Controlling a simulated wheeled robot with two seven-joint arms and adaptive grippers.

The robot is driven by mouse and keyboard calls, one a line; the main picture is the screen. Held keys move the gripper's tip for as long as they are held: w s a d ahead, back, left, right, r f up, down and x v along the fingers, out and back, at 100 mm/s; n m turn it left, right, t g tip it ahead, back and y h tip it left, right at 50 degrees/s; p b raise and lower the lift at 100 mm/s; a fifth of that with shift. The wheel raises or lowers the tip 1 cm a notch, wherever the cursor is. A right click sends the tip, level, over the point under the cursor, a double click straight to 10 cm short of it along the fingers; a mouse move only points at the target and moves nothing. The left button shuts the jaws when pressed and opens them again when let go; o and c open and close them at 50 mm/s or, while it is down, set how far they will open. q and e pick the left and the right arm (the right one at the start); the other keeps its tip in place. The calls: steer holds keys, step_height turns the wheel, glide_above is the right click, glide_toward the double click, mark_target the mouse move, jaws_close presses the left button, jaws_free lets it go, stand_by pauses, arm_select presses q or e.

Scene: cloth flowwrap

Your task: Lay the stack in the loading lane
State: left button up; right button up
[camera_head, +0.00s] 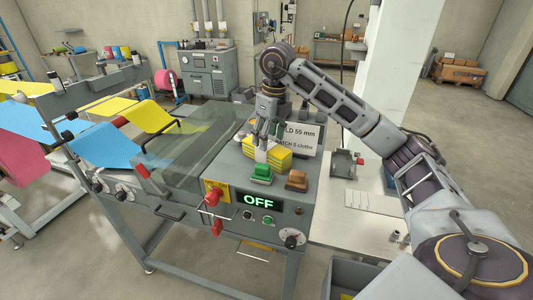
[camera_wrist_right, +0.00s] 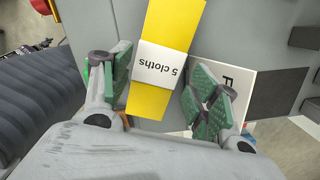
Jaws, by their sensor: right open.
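The stack is a yellow block of cloths (camera_head: 281,158) on the grey machine top, in front of a white sign. In the right wrist view the stack (camera_wrist_right: 168,30) is a yellow strip with a white band marked "5 cloths". My right gripper (camera_head: 265,138) points down over the stack. In the wrist view its green-padded fingers (camera_wrist_right: 163,92) are open, one on each side of the banded part; contact cannot be told. The stack's far end is partly hidden by the gripper in the head view. A clear-covered channel (camera_head: 190,125) lies left of the stack; I cannot tell whether it is the loading lane. My left gripper is out of view.
The white sign (camera_head: 304,137) stands close behind the stack. A green button (camera_head: 261,174) and a brown block (camera_head: 297,180) sit in front. The panel display (camera_head: 258,200) reads OFF. A red knob (camera_head: 213,195) sticks out at the front left. Yellow and blue webs (camera_head: 145,115) run at left.

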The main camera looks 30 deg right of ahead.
steer(key=shift+w+a+f+p, duration=0.15)
steer(key=shift+f+p, duration=0.1)
steer(key=shift+f, duration=1.05)
steer(key=shift+w+a+f+p, duration=0.1)
steer(key=shift+f+p, duration=0.15)
steer(key=shift+f, duration=1.05)
steer(key=c, duration=0.9)
steer(key=shift+o, duration=0.2)
steer(key=shift+r, duration=0.15)
step_height(320, 180, up, 10)
